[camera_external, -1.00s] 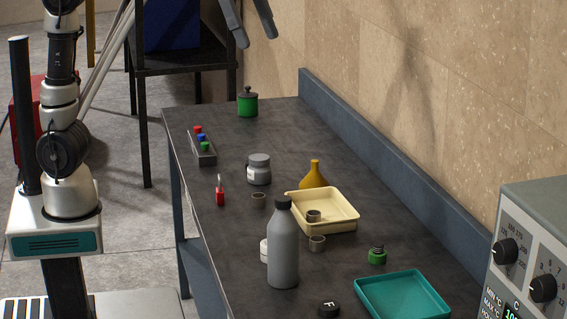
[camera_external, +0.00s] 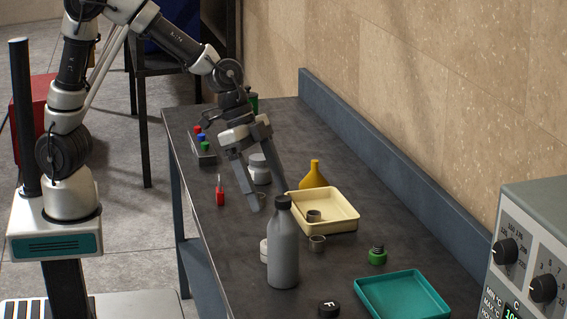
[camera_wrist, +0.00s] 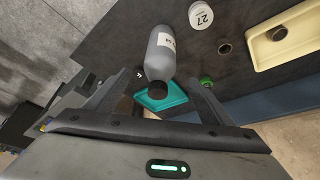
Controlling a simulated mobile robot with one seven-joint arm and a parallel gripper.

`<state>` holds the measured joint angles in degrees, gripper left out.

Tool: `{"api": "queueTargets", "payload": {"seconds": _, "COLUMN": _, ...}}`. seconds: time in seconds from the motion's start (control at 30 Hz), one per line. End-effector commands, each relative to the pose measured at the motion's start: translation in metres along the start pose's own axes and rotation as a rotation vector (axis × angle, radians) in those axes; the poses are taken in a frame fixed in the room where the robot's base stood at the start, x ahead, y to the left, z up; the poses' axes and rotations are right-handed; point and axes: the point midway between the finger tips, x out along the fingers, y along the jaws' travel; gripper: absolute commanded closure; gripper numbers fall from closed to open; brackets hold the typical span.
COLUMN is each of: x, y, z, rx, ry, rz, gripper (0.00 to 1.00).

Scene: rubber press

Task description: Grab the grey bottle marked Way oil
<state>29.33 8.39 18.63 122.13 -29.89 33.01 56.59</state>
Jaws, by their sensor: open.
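The grey bottle (camera_external: 283,250) with a black cap stands upright near the front of the dark bench. In the wrist view the bottle (camera_wrist: 160,55) shows a white label whose print I cannot read. My gripper (camera_external: 268,199) is open and empty, pointing down above the bench, behind the bottle in the outside view. In the wrist view the bottle lies between the lines of the two fingers, beyond their tips (camera_wrist: 153,82). I see no contact between fingers and bottle.
A white jar (camera_wrist: 202,14) marked 27 stands close beside the bottle. A black cap (camera_external: 329,308) marked F and a teal tray (camera_external: 403,297) are in front and right. A cream tray (camera_external: 330,229), a grey ring (camera_external: 317,244) and a yellow bottle (camera_external: 313,174) are behind.

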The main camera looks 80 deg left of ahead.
Motion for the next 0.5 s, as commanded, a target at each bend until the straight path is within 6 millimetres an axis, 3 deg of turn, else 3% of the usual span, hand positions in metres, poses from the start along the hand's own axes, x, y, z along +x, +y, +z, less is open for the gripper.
{"api": "queueTargets", "payload": {"seconds": 0.03, "x": 0.014, "y": 0.0, "z": 0.002, "rx": -0.002, "ry": -0.005, "rz": 0.001, "gripper": 0.25}}
{"api": "queueTargets", "payload": {"seconds": 0.2, "x": 0.044, "y": 0.0, "z": 0.001, "rx": -0.002, "ry": -0.003, "rz": 0.0, "gripper": 0.25}}
{"api": "queueTargets", "payload": {"seconds": 0.5, "x": 0.067, "y": 0.0, "z": 0.002, "rx": -0.001, "ry": -0.002, "rz": 0.001, "gripper": 0.25}}
